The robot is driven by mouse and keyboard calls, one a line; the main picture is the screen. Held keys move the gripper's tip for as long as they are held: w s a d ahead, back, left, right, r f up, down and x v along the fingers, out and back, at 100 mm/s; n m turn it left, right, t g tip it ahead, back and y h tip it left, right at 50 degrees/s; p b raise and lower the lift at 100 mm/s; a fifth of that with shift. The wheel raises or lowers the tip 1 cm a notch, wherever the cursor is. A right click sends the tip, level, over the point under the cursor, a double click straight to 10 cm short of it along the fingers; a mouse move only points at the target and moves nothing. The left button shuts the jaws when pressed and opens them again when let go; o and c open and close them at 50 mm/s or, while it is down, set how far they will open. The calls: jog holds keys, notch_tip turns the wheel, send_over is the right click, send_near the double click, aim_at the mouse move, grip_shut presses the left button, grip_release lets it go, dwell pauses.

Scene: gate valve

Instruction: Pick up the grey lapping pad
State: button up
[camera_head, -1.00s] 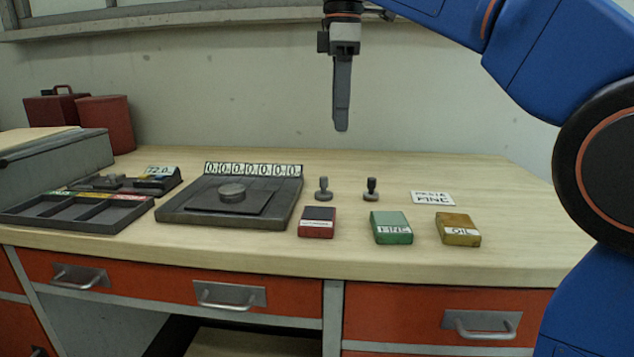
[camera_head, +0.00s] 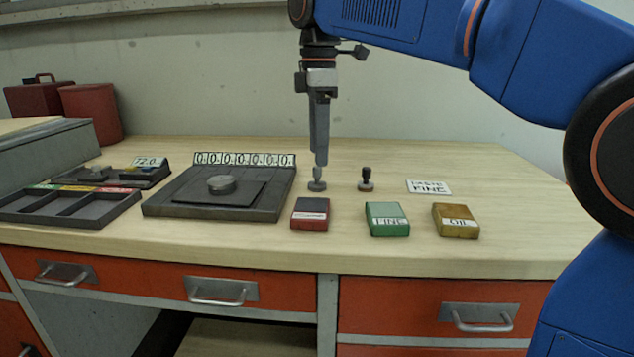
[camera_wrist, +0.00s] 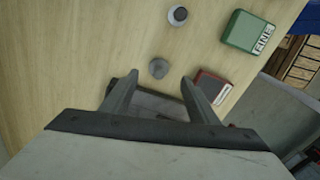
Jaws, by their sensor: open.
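The grey lapping pad (camera_head: 317,185) stands upright on the bench, a small round base with a grey knob on top. My gripper (camera_head: 320,162) points down right above it, and the fingertips overlap its knob in the head view. In the wrist view the grey pad (camera_wrist: 158,68) shows between and just beyond my open fingertips (camera_wrist: 160,80). Nothing is held. I cannot tell whether the fingers touch the knob. A second pad with a black knob (camera_head: 366,179) stands to the right; it also shows in the wrist view (camera_wrist: 178,15).
A red block (camera_head: 310,214), a green FINE block (camera_head: 387,219) and a yellow OIL block (camera_head: 455,221) lie in front. A dark plate with a round disc (camera_head: 221,185) lies left, beside a compartment tray (camera_head: 70,208). A white card (camera_head: 429,187) lies right. The back right bench is clear.

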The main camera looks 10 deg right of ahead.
aim_at(317, 171)
jog(key=shift+w+a+f, duration=0.1)
jog(key=shift+f, duration=3.05)
jog(key=c, duration=1.2)
jog(key=shift+r, duration=0.15)
notch_tip(317, 171, up, 10)
jog(key=shift+f, duration=0.1)
